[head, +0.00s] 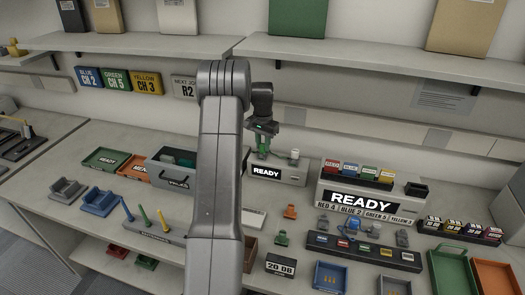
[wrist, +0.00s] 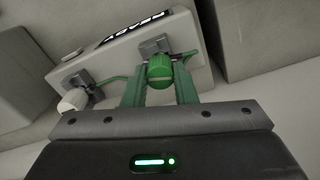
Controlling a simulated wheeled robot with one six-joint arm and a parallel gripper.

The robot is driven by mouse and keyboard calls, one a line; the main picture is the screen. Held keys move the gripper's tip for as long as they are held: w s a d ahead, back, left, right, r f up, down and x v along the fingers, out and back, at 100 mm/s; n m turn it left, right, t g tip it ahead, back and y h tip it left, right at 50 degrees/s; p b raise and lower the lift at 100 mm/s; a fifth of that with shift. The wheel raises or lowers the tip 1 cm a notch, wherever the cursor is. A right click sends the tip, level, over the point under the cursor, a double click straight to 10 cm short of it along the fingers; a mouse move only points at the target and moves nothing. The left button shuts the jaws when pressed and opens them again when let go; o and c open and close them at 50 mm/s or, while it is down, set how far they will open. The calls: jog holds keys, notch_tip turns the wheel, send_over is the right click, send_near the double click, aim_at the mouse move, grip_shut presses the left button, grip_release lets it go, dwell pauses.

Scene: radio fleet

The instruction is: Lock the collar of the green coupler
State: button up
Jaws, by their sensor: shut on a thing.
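The green coupler (wrist: 160,70) shows in the wrist view as a round, ribbed green piece. It is at a grey mount on the light-grey box (wrist: 118,62), which has a READY label. A green cable leads from the mount to the left. My gripper (wrist: 160,80) has its two fingers on either side of the coupler and is shut on it. In the head view my gripper (head: 262,143) is over the left part of that box (head: 290,177), pointing down. The coupler's collar marks are too small to read.
A white-capped connector (wrist: 74,100) sits beside the coupler on the same box. A larger READY unit (head: 365,195) with coloured modules stands to the right. Small orange and green parts lie on the bench in front. A shelf (head: 380,58) runs above; a grey bin (head: 172,177) stands left.

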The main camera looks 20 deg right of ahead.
jog(key=shift+m, duration=0.6)
jog(key=shift+f, duration=0.1)
jog(key=shift+m, duration=1.1)
jog(key=shift+f+m, duration=0.1)
jog(key=shift+m, duration=1.1)
jog(key=shift+m, duration=0.9)
jog(key=shift+s+m, duration=0.1)
jog(key=shift+m, duration=1.3)
jog(key=shift+f, duration=0.1)
